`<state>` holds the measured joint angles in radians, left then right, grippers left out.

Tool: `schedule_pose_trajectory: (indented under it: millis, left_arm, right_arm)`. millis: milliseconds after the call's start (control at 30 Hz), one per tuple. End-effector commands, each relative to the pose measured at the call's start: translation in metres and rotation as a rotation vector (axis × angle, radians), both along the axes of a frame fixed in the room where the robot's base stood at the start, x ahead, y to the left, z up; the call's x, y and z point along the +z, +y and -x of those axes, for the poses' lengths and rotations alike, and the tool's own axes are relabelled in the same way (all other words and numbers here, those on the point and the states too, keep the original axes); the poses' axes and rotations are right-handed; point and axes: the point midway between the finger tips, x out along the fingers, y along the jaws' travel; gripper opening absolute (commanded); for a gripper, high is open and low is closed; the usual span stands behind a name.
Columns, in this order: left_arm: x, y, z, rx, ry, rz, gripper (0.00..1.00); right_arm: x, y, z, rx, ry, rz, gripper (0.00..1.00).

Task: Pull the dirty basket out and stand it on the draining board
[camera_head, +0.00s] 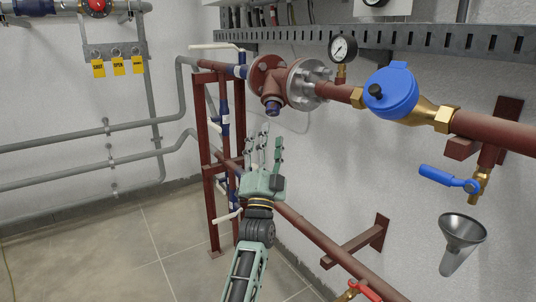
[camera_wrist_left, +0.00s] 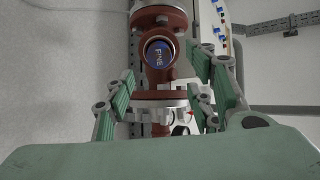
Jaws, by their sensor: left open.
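The dirty basket shows only as a blue round end (camera_head: 273,107) in the mouth of the downward branch of the red-brown strainer body (camera_head: 270,84). In the left wrist view this end (camera_wrist_left: 158,54) faces me and carries the word FINE; the rest of it is hidden inside the body. My left gripper (camera_head: 264,148) is open and empty below the branch, fingers pointing up. In the wrist view its green fingers (camera_wrist_left: 165,85) stand to either side of the strainer, apart from the blue end. The draining board and my right gripper are not in view.
A pressure gauge (camera_head: 343,48) and a blue meter (camera_head: 391,92) sit on the pipe to the right. A red-brown frame (camera_head: 212,165) stands behind my left gripper. A lower pipe (camera_head: 318,237) runs below, and a funnel (camera_head: 462,232) is at right.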

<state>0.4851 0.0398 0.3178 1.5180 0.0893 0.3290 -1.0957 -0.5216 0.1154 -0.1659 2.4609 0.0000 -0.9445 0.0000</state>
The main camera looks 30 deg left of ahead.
Motion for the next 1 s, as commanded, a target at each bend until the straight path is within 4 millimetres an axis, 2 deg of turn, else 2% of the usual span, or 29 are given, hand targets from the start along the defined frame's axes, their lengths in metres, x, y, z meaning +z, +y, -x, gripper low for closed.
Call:
schedule_pose_trajectory:
  millis: [233, 400, 600, 1000]
  left_arm:
    - [0.025, 0.012, -0.026, -0.001, -0.001, 0.0, 0.5]
    - [0.041, 0.018, -0.04, 0.0, 0.002, -0.001, 0.5]
    - [0.051, 0.024, -0.052, -0.002, 0.004, 0.001, 0.5]
    - [0.054, 0.025, -0.056, -0.002, 0.004, 0.001, 0.5]
  right_arm:
    - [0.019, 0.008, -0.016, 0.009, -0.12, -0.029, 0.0]
    - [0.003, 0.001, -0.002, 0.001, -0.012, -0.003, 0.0]
    - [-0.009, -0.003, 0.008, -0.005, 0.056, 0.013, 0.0]
    - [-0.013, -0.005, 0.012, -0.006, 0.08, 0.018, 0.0]
